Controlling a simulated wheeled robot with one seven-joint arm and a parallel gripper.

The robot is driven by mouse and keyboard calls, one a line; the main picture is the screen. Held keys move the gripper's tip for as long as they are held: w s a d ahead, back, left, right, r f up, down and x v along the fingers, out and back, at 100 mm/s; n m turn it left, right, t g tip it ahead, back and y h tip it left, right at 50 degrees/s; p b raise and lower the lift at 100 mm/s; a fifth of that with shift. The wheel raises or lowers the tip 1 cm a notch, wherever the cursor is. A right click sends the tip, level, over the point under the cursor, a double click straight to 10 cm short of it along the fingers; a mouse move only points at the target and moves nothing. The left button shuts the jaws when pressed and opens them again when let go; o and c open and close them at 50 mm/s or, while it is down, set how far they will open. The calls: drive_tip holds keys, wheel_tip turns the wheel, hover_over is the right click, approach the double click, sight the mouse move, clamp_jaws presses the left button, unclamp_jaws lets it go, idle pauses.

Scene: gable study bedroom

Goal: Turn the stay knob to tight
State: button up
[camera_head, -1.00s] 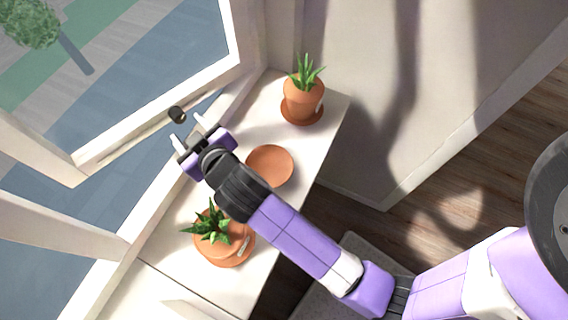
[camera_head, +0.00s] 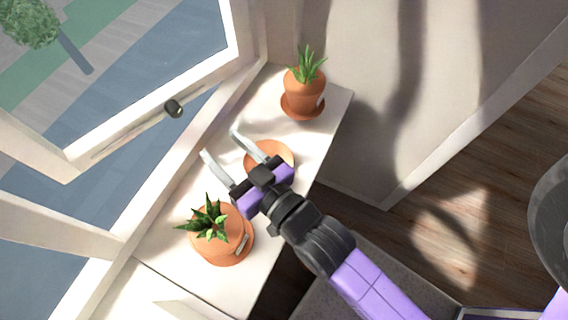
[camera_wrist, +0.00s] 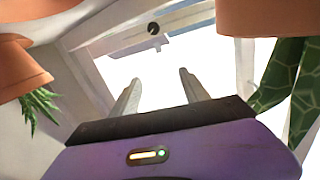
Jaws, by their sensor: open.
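The stay knob (camera_head: 173,108) is a small dark round knob on the stay bar (camera_head: 130,138) along the bottom of the open window sash. In the wrist view the knob (camera_wrist: 153,28) shows above and beyond the fingertips, near the middle. My gripper (camera_head: 220,143) is open and empty over the windowsill, apart from the knob, to its lower right in the head view. Its two fingers (camera_wrist: 157,80) point toward the window in the wrist view. The knob's markings are too small to read.
A potted plant (camera_head: 304,92) stands at the sill's far end and another potted plant (camera_head: 219,236) at the near left, close to my gripper. An empty terracotta saucer (camera_head: 272,152) lies between them, partly under my gripper. The white sill (camera_head: 335,105) is otherwise mostly bare.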

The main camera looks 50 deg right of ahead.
drive_tip(key=s+d+f+b, duration=0.1)
drive_tip(key=s+f+b, duration=0.1)
drive_tip(key=s, duration=1)
drive_tip(key=shift+d+f, duration=0.25)
drive_tip(key=shift+d, duration=0.1)
